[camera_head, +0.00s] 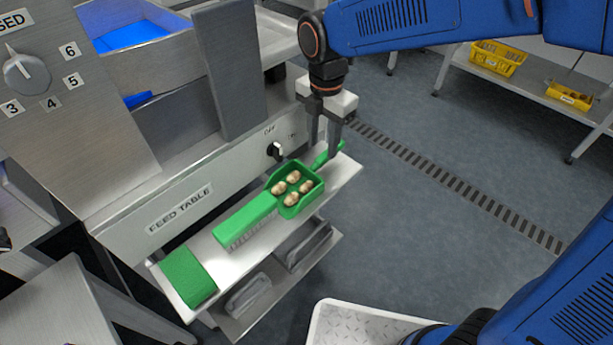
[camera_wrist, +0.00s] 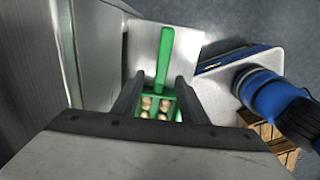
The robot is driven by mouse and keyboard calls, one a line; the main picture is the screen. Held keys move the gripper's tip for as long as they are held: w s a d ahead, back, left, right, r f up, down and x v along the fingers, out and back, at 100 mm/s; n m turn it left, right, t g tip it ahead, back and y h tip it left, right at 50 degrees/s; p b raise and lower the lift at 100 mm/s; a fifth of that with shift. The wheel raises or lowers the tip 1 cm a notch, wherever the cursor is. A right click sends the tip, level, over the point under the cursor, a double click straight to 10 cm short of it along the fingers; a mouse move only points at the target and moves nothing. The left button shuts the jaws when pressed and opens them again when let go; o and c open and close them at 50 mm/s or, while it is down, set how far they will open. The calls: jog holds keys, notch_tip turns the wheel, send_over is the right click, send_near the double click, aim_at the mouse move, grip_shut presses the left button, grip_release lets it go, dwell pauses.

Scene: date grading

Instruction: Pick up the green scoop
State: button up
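The green scoop (camera_head: 274,187) lies on the white shelf under the feed table. Its square pan holds several pale brown dates (camera_head: 293,177), and its handle (camera_head: 328,154) points to the shelf's far right end. My gripper (camera_head: 324,148) points down over the handle, close to the pan. In the wrist view the fingers (camera_wrist: 157,88) stand apart, one on each side of the scoop, with the handle (camera_wrist: 166,50) running up beyond them. No grip on the handle shows. I cannot tell whether a finger touches it.
A green brush (camera_head: 245,221) lies on the shelf (camera_head: 345,176) beside the pan, and a green pad (camera_head: 187,277) at its near left end. The feed table front with a knob (camera_head: 275,150) rises close behind.

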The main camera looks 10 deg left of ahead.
aim_at(323, 155)
jog(key=shift+d+f, duration=0.15)
jog(key=shift+f, duration=2.45)
jog(key=shift+c, duration=0.6)
grip_shut()
